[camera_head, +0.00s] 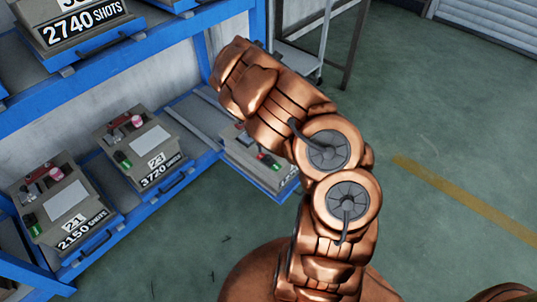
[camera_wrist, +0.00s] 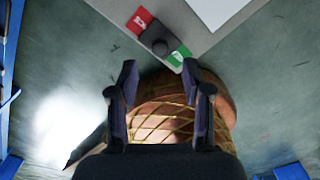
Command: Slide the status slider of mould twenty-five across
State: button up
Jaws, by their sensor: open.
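A grey mould (camera_head: 244,148), partly hidden behind my arm, sits on the pulled-out right end of the lower shelf in the head view; its number cannot be read. In the wrist view a mould's grey top (camera_wrist: 200,38) carries a status slider with a dark plate and round knob (camera_wrist: 160,46). A red label (camera_wrist: 139,20) lies at its upper left and a green label (camera_wrist: 178,56) at its lower right. My gripper (camera_wrist: 160,70) is open and empty, its fingertips just below the slider in the picture, apart from the knob. The head view does not show the gripper.
Moulds marked 21 (camera_head: 67,205) and 23 (camera_head: 140,148) sit on the same blue rack (camera_head: 105,85). Another mould (camera_head: 80,28), marked 2740 shots, is on the shelf above. A grey trolley (camera_head: 300,55) stands behind my arm. The green floor at right is clear.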

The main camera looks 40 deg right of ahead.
aim_at(269, 156)
jog(key=shift+f+b, duration=0.45)
jog(key=shift+f, duration=2.05)
jog(key=shift+c, duration=0.3)
grip_shut()
